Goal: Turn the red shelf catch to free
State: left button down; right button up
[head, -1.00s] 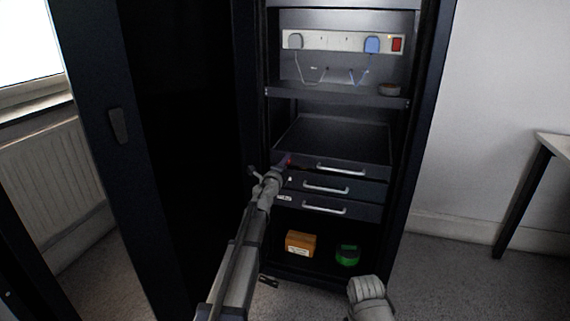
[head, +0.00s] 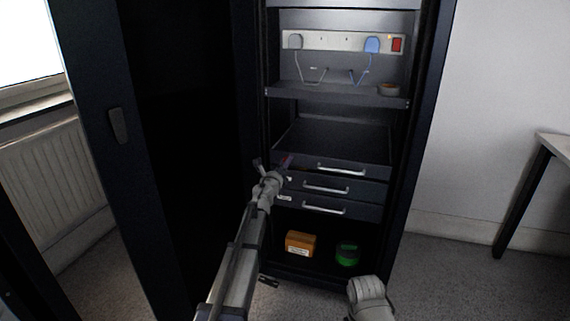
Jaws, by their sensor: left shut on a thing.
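The red shelf catch (head: 287,160) shows as a small red piece at the left front corner of the top sliding shelf (head: 345,140) in the dark cabinet. My left gripper (head: 282,166) reaches up to that corner and is shut on the catch. The gripper partly hides the catch, and its exact angle is hard to read at this size.
Two drawers with silver handles (head: 326,188) sit below the shelf. An orange box (head: 300,243) and a green round thing (head: 347,253) stand in the cabinet bottom. Above are a power strip (head: 340,42) and a tape roll (head: 389,90). The open door (head: 110,200) stands at left.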

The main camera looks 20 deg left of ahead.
dwell(0.3)
pick_arm(q)
jog(key=c, duration=0.5)
grip_release()
jog(key=shift+s+a, duration=0.1)
jog(key=shift+s, duration=3.8)
